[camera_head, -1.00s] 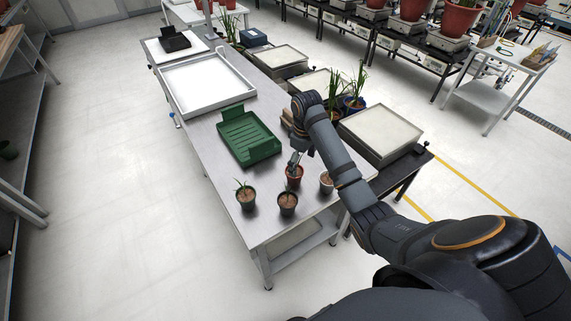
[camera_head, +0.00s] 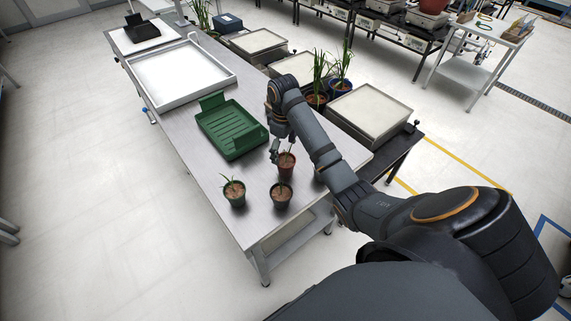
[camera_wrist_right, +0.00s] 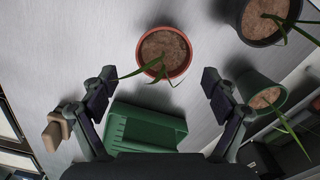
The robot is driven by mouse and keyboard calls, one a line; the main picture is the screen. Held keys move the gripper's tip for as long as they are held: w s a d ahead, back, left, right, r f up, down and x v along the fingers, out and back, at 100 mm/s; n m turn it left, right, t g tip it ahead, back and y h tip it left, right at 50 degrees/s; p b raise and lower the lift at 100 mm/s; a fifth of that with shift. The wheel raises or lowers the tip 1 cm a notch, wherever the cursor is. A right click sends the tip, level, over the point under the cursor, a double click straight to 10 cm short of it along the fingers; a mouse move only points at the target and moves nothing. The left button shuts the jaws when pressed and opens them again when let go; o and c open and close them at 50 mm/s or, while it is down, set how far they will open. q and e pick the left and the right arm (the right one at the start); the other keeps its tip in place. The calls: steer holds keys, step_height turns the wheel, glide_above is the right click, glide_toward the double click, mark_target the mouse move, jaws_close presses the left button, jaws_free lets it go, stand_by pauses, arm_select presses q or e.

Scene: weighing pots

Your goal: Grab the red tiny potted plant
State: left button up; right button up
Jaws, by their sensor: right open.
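The red potted plant (camera_head: 287,168) is a small reddish pot with brown soil and thin green leaves, upright on the metal table. It also shows in the right wrist view (camera_wrist_right: 165,53). My right gripper (camera_head: 276,152) is close beside it, on its upper left in the head view. In the right wrist view my right gripper (camera_wrist_right: 158,82) is open, with its fingers apart and nothing between the pads. The pot is beyond the fingertips there, and a leaf hangs toward the left finger. My left gripper is out of view.
A green pot (camera_head: 234,196) and a dark pot (camera_head: 281,200) stand nearby at the table's near end. A green tray (camera_head: 228,137) lies behind, with a white tray (camera_head: 150,96) farther back. Scales and taller plants line the right side.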

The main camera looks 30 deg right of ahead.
mark_target(283, 161)
steer(key=shift+s+a+f+b, duration=0.1)
steer(key=shift+f+b, duration=0.55)
steer(key=shift+f, duration=0.3)
step_height(283, 161, down, 2)
steer(key=shift+a+f+p, duration=0.15)
steer(key=shift+p, duration=0.2)
steer(key=shift+f, duration=0.35)
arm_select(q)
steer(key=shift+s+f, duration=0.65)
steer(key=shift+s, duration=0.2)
arm_select(e)
steer(key=c, duration=1.3)
